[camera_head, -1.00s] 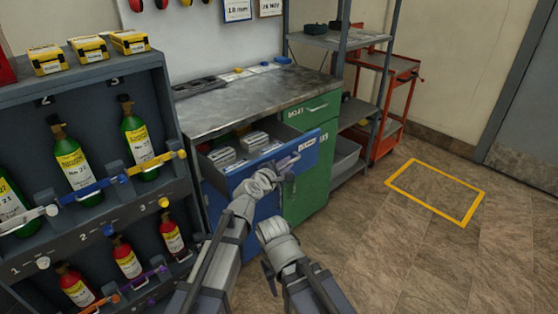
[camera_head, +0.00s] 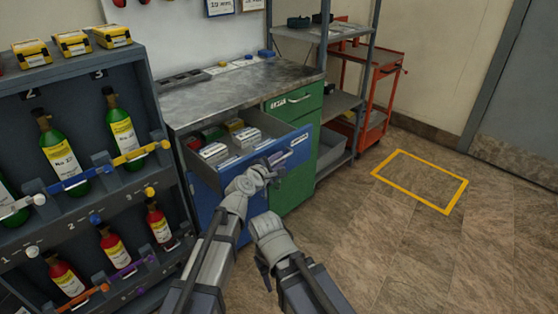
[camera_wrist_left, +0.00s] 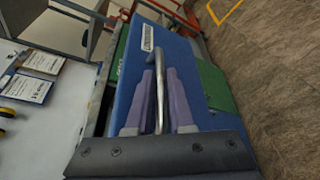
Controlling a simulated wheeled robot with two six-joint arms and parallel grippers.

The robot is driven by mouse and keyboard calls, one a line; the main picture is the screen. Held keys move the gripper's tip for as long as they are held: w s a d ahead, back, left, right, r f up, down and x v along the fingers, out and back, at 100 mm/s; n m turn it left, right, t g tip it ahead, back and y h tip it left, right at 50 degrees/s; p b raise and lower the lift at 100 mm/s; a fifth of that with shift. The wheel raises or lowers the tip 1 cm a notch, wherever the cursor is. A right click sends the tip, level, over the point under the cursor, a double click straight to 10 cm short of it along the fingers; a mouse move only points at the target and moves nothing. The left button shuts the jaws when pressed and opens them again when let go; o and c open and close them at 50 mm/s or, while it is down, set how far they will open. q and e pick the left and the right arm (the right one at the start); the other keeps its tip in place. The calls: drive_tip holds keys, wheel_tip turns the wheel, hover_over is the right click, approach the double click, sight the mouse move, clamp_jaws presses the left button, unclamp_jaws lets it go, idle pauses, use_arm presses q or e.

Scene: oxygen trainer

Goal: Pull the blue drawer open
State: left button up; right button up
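The blue drawer (camera_head: 284,153) stands out from the workbench, open, with several small boxes visible inside. Its front also fills the middle of the left wrist view (camera_wrist_left: 205,112). My left gripper (camera_head: 277,165) is at the drawer front. In the left wrist view its two purple fingers (camera_wrist_left: 160,82) lie on either side of the metal drawer handle (camera_wrist_left: 159,112) and appear shut on it. My right gripper (camera_head: 263,272) hangs low in front of the bench, away from the drawer; its finger opening is unclear.
A dark bottle rack (camera_head: 75,107) stands close on the left. A green cabinet (camera_head: 300,180) is right of the drawer, then grey shelves (camera_head: 345,103) and a red cart (camera_head: 374,100). The floor with the yellow outline (camera_head: 417,205) is clear.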

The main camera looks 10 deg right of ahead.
use_arm(q)
drive_tip(key=shift+o, duration=0.2)
drive_tip(key=p+v, duration=0.1)
drive_tip(key=v, duration=0.6)
drive_tip(key=shift+s+a+p, duration=0.25)
drive_tip(key=shift+s+p, duration=0.05)
drive_tip(key=shift+p, duration=0.05)
